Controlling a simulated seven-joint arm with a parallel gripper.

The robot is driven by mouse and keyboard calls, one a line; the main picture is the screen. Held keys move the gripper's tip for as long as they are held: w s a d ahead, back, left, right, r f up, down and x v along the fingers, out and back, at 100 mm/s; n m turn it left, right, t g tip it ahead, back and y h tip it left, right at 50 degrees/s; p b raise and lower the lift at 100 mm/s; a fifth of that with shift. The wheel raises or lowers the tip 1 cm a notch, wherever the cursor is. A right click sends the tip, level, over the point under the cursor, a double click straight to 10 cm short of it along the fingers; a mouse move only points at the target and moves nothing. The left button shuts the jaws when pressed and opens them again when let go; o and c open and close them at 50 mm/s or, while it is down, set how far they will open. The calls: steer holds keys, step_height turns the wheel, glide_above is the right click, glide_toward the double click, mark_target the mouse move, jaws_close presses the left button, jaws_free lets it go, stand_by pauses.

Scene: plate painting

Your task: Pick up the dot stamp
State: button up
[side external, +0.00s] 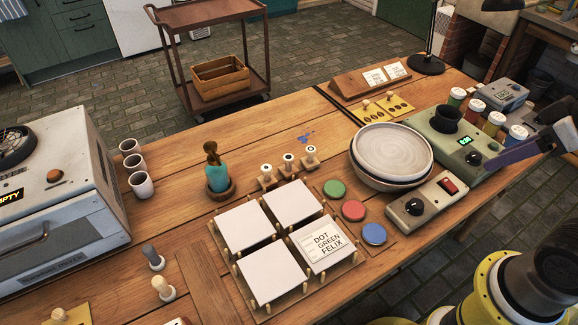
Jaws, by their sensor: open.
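Three small stamps stand in a row behind the tiles, with pale round tops bearing dark marks: left (267,171), middle (288,161) and right (310,153). The marks are too small for me to tell which is the dot stamp. A card (322,243) reading "DOT GREEN FELIX" lies on the front right tile. Green (335,189), red (353,210) and blue (374,234) round pads lie right of the tiles. My gripper (520,138) is at the right edge, partly cut off, open and far from the stamps.
Stacked plates (393,150) and a grey device with a dial (427,207) stand between my gripper and the stamps. Paint jars (475,107) stand at the right. A kiln-like box (60,200) fills the left.

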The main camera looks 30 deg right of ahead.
steer(key=o, duration=0.6)
steer(key=shift+o, duration=0.2)
